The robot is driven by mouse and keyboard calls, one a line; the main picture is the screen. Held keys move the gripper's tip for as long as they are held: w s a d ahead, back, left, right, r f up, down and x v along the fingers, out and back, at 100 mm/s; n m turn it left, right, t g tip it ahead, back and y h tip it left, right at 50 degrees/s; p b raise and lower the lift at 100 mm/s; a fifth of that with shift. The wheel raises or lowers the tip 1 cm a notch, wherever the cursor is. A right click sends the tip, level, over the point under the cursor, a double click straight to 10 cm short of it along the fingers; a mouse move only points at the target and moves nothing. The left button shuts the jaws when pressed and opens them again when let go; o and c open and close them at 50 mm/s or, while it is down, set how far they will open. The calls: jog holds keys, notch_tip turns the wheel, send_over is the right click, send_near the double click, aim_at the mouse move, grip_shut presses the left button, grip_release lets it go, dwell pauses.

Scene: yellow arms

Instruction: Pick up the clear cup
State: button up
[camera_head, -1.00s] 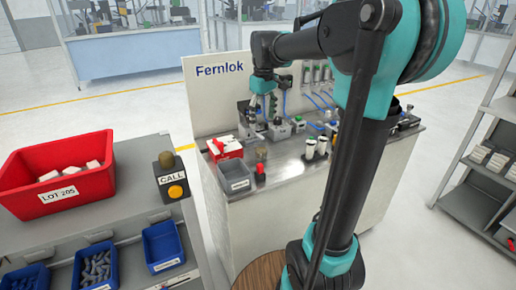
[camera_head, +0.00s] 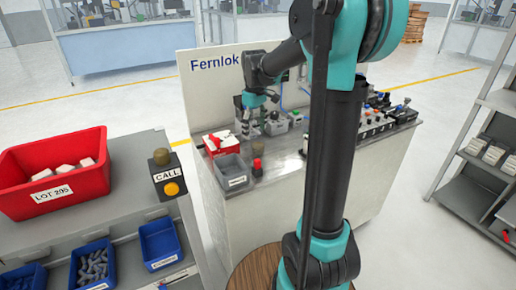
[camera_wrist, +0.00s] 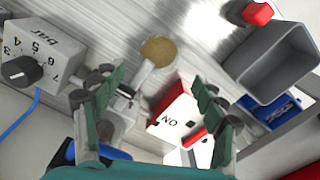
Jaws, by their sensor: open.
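In the wrist view, a small round thing with a tan top and a pale, see-through-looking side (camera_wrist: 158,50) stands on the metal bench top (camera_wrist: 105,22). It may be the clear cup; I cannot be sure. My gripper (camera_wrist: 157,90) is open, its green fingers wide apart, with nothing held. The round thing lies just beyond the fingertips, between them in the picture, and looks untouched.
A red and white case (camera_wrist: 178,118) lies below the fingers, a grey bin (camera_wrist: 275,62) with a red knob (camera_wrist: 257,13) to the right. A grey dial box (camera_wrist: 42,52) with a blue hose stands left. The Fernlok panel (camera_head: 213,85) rises behind the bench.

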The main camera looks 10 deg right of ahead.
aim_at(258, 140)
jog(key=shift+s+d+f, duration=0.1)
jog(key=shift+d+f, duration=0.1)
jog(key=shift+f, duration=0.7)
jog(key=shift+s+d+f, duration=0.1)
jog(key=shift+d+f, duration=0.05)
jog(key=shift+f, duration=0.75)
jog(key=shift+s+d+f, duration=0.1)
jog(key=shift+d+f, duration=0.1)
jog(key=shift+f, duration=0.7)
jog(key=c, duration=1.1)
jog(key=shift+r, duration=0.25)
